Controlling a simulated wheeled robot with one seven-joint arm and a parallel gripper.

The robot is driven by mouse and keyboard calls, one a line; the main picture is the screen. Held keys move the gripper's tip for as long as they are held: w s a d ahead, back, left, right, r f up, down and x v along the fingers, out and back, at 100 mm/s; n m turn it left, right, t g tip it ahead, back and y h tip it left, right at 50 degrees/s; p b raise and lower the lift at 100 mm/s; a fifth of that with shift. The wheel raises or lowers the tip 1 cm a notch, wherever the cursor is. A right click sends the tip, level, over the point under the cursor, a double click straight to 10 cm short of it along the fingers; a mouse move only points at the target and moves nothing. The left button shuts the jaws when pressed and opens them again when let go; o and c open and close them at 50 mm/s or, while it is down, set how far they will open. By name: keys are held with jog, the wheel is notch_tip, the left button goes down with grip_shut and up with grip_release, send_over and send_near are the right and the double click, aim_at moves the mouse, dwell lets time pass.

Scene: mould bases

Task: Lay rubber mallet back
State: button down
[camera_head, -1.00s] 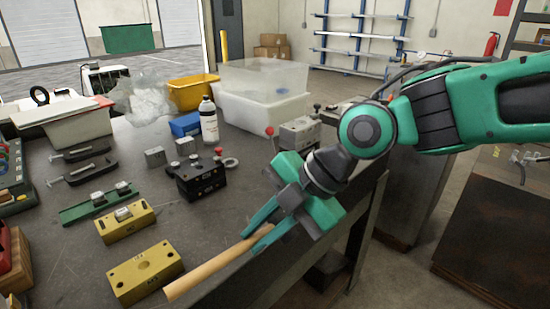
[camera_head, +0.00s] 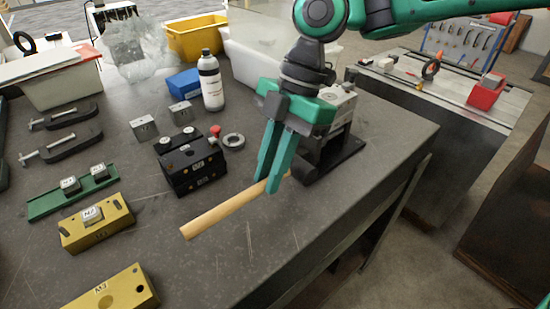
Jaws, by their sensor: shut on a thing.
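The rubber mallet shows mainly as its pale wooden handle (camera_head: 225,211), which slants toward the lower left over the dark workbench (camera_head: 270,260). My gripper (camera_head: 271,184) points down with its green fingers shut on the handle near its right end. A dark rounded block (camera_head: 307,152) just beyond the fingers may be the mallet's head; it merges with the dark things behind it. I cannot tell whether the handle touches the bench top.
A black mould block (camera_head: 190,162) with a grey ring (camera_head: 233,141) beside it stands left of my gripper. Yellow mould bases (camera_head: 98,232) and a green strip (camera_head: 60,200) lie at the left. A white bottle (camera_head: 211,85) stands behind.

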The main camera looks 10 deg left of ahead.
jog(key=shift+d+f, duration=0.1)
jog(key=shift+f, duration=4.3)
jog(key=c, duration=1.6)
grip_release()
jog(key=shift+r, duration=0.1)
jog(key=v, duration=1)
jog(key=shift+w+d+r, duration=0.2)
jog(key=shift+w, duration=0.05)
